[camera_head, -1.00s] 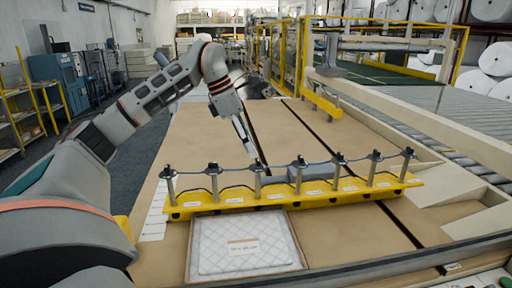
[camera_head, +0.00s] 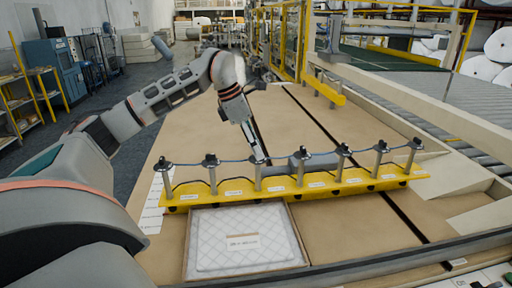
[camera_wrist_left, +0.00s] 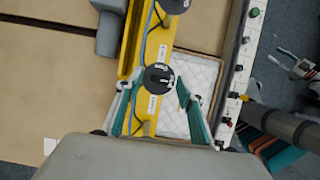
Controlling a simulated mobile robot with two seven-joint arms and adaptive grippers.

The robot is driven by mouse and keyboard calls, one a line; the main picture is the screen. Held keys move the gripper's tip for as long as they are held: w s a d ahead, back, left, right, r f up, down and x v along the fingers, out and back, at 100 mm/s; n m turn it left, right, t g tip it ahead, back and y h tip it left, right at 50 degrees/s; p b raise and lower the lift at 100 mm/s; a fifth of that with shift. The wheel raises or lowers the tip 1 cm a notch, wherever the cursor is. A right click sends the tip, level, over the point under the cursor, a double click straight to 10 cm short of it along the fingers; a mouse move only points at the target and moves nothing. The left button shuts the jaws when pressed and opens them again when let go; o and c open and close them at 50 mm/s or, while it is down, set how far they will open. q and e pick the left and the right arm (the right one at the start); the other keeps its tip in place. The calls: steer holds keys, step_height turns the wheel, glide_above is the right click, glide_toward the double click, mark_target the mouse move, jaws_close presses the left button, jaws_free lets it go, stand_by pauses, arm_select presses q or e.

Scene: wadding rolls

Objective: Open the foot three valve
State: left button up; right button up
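A yellow bar (camera_head: 290,190) lies across the table and carries a row of several upright posts with dark valve knobs, joined by a thin blue line. Small white labels on the bar are too small to read. My left gripper (camera_head: 258,152) points down at the third post from the left, close to its knob (camera_head: 257,159). In the left wrist view my left gripper (camera_wrist_left: 156,88) is open, its teal-padded fingers on either side of a round dark knob (camera_wrist_left: 158,76); contact cannot be told. Another knob (camera_wrist_left: 175,4) sits at the top edge.
A shallow tray with a white quilted pad (camera_head: 240,238) lies in front of the bar. A grey block (camera_head: 314,162) lies behind the posts. The brown table (camera_head: 190,130) is otherwise mostly clear. A roller conveyor (camera_head: 440,105) runs at the right.

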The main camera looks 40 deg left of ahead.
arm_select(q)
steer(key=shift+w+f, duration=0.1)
steer(key=shift+f, duration=0.05)
steer(key=shift+c, duration=0.3)
jaws_close()
